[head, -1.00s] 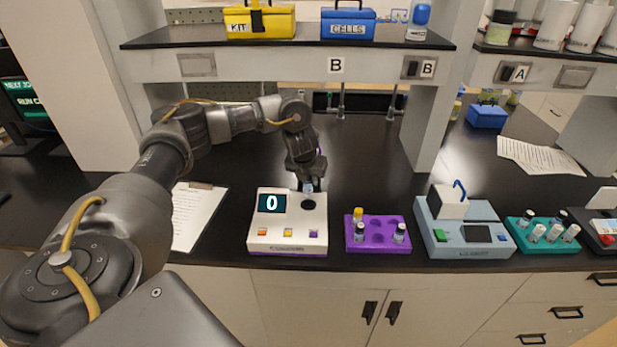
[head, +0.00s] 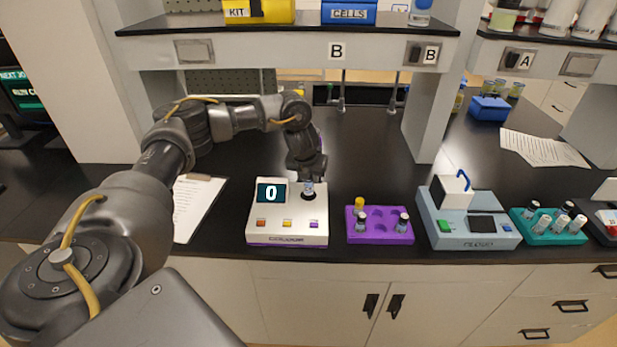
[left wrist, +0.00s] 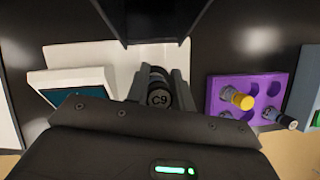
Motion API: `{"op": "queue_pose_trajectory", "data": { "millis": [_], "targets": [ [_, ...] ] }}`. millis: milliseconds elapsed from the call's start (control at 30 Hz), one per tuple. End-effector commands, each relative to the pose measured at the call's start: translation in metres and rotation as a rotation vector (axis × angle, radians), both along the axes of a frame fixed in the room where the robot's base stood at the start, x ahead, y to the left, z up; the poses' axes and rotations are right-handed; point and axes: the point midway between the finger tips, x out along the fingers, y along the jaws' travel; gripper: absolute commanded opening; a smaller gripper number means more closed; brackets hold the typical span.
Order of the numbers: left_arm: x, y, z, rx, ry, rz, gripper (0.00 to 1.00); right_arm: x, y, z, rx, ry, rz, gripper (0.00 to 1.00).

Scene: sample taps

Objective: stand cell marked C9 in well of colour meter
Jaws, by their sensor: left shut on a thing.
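The cell marked C9 (left wrist: 158,97) has a dark cap with its mark facing the left wrist camera. My left gripper (head: 309,178) is shut on it, and its fingers show on both sides of the cell in the left wrist view (left wrist: 158,88). The colour meter (head: 287,225) is a white box with a screen reading 0 and several coloured buttons. The gripper holds the cell upright over the dark well (head: 308,196) at the meter's right rear. The cell's lower end is at the well mouth; how deep it sits I cannot tell. My right gripper is out of view.
A purple rack (head: 380,238) with a yellow-capped cell and dark-capped cells stands right of the meter. A grey-blue device (head: 466,228) and a teal rack (head: 548,238) stand further right. A clipboard (head: 196,205) lies to the left. A shelf (head: 290,50) hangs above.

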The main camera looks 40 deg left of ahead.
Motion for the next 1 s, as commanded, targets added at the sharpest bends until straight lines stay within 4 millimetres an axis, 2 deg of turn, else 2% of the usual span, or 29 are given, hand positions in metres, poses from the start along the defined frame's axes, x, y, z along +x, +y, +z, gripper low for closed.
{"op": "queue_pose_trajectory", "data": {
  "millis": [333, 667, 1000],
  "targets": [
    [0.0, 0.0, -0.002, 0.0, 0.001, 0.0, 0.06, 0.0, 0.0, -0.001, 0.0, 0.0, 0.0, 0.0],
    [-0.001, 0.0, -0.015, 0.0, 0.001, 0.0, 0.06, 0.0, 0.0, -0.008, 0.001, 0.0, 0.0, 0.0],
    [-0.001, 0.0, -0.014, 0.0, 0.0, 0.0, 0.06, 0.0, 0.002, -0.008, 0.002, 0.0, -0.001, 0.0]
  ]
}}
